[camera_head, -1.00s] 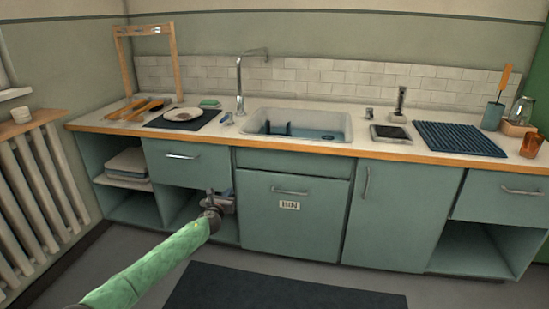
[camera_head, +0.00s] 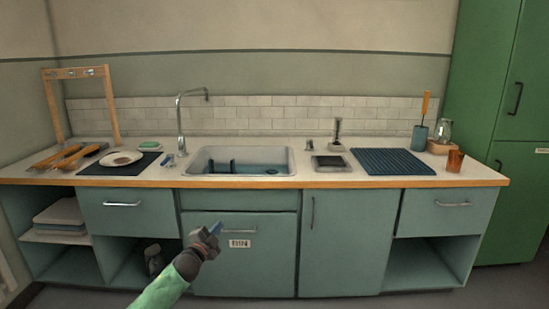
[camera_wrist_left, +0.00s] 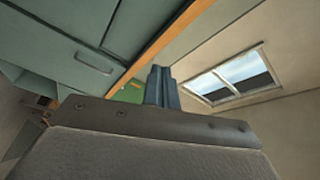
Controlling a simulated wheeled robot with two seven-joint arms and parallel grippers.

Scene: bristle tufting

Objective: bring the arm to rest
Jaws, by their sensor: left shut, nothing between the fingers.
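My left arm, in a green sleeve, comes in from the bottom left of the head view. Its left gripper (camera_head: 213,230) is in front of the cabinet below the sink, below the counter edge, and holds nothing. In the left wrist view the fingers of the left gripper (camera_wrist_left: 162,88) are together, with cabinet fronts, the wooden counter edge and a window behind them. My right gripper is not in view.
The counter (camera_head: 320,183) carries a sink (camera_head: 200,164) with water, a plate (camera_head: 120,159) on a dark mat, a blue ribbed mat (camera_head: 392,162) and an orange cup (camera_head: 455,161). A green cupboard (camera_head: 500,130) stands at right. Open shelves are below the counter.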

